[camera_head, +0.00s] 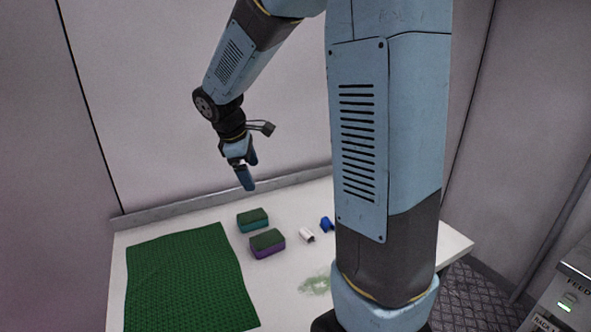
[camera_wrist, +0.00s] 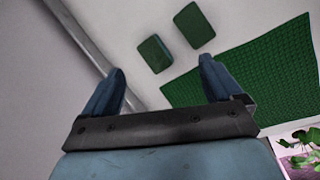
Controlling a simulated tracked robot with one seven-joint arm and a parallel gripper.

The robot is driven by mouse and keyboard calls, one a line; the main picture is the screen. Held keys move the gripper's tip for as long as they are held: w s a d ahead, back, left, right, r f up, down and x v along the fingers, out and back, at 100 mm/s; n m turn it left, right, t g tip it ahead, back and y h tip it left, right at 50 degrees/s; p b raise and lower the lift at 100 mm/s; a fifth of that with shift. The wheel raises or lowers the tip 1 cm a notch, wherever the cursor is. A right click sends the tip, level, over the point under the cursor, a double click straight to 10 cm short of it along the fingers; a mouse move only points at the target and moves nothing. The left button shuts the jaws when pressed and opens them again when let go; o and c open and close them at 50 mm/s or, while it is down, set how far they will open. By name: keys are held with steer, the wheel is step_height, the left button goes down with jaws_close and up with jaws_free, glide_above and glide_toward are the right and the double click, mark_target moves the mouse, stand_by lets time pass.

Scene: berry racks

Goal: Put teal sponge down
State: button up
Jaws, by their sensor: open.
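The teal sponge (camera_head: 252,224) has a dark green top and rests on the white table, near the back ledge. My gripper (camera_head: 249,173) is above the table, over the back ledge side, clear of the sponge. Its blue fingers are apart and empty in the wrist view (camera_wrist: 161,64). The teal sponge appears beyond and between the fingertips there, with nothing touching it.
A purple sponge (camera_head: 267,248) with a green top lies just in front of the teal one. A green mat (camera_head: 185,280) covers the table's left part. A white piece (camera_head: 307,235) and a blue piece (camera_head: 327,224) lie to the right. A wall stands behind the table.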

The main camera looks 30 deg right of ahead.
steer(key=s+r+m+t+y, duration=0.1)
steer(key=s+r+m, duration=0.2)
steer(key=s, duration=0.4)
steer(key=s+d+r+m+t+y, duration=0.1)
steer(key=s+r+m, duration=0.3)
steer(key=s, duration=0.4)
steer(key=s+r+m+t+y, duration=0.1)
steer(key=s+r+m+t, duration=0.1)
steer(key=s+m, duration=0.3)
steer(key=s+r, duration=0.1)
steer(key=s, duration=0.2)
steer(key=shift+d+r+m, duration=0.2)
steer(key=shift+d+m, duration=0.1)
steer(key=shift+d, duration=0.05)
stand_by(0.3)
